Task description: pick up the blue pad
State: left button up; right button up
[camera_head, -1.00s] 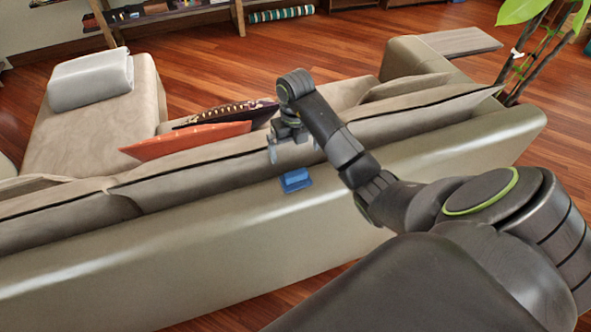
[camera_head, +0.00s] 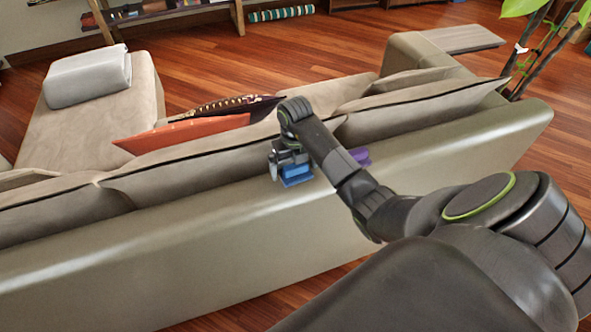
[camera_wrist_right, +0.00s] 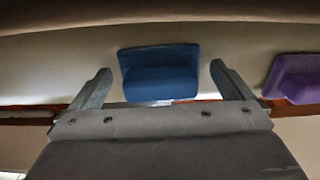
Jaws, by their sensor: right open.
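The blue pad (camera_head: 297,174) sits on the top of the sofa's back in the head view, partly hidden by my right gripper. In the right wrist view the blue pad (camera_wrist_right: 159,73) shows between and just beyond the two fingertips. My right gripper (camera_head: 288,167) is open and empty; its fingers (camera_wrist_right: 158,78) stand apart on either side of the pad's near part, with a gap to each side. I cannot tell how far the pad is in depth. My left gripper is not in view.
A purple pad (camera_head: 359,155) sits on the sofa back to the right of the blue one, partly behind my arm; it also shows in the wrist view (camera_wrist_right: 292,78). The beige sofa (camera_head: 180,240) spans the view. An orange cushion (camera_head: 180,134) lies on its seat.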

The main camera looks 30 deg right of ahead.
jog(key=shift+f, duration=0.2)
jog(key=c, duration=1)
jog(key=shift+r, duration=0.1)
jog(key=shift+w+r, duration=0.1)
jog(key=shift+r, duration=0.2)
notch_tip(320, 180, up, 3)
jog(key=shift+r+b, duration=0.1)
jog(key=shift+b, duration=0.4)
notch_tip(320, 180, up, 5)
jog(key=p, duration=0.3)
jog(key=shift+r+p, duration=0.55)
jog(key=shift+p, duration=0.2)
